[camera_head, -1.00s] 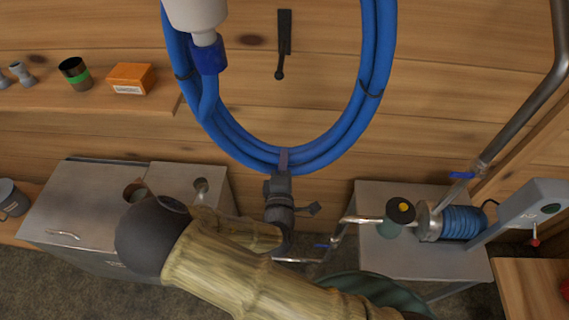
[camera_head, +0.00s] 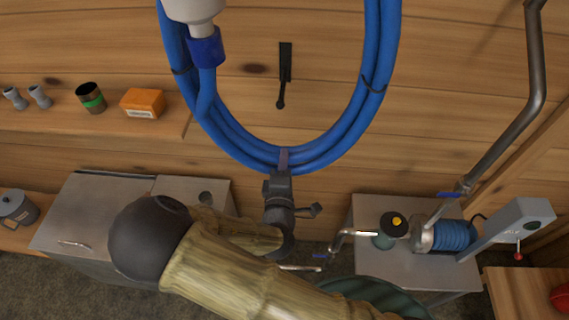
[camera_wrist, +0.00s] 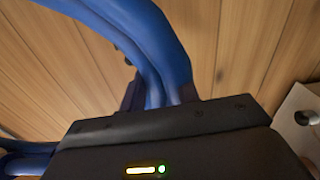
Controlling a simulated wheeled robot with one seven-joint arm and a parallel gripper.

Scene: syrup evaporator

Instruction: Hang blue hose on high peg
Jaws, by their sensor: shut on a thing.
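The blue hose (camera_head: 361,103) is a large coil whose top runs out of the head view. My gripper (camera_head: 284,160) is shut on the bottom of the coil. A white fitting with a blue collar (camera_head: 206,52) hangs at the coil's upper left. A dark peg (camera_head: 285,76) on the plank wall shows through the open middle of the coil, and the hose is not seen touching it. No other peg shows. In the wrist view the hose (camera_wrist: 150,45) passes between my gripper's fingers (camera_wrist: 162,97).
A shelf (camera_head: 60,112) on the left holds an orange box (camera_head: 143,103), a dark cup with a green band (camera_head: 90,97) and small grey fittings. A metal bench (camera_head: 430,262) with a blue-ribbed pump (camera_head: 452,236) stands at right below a slanting pipe (camera_head: 508,130). A metal cabinet (camera_head: 95,205) stands lower left.

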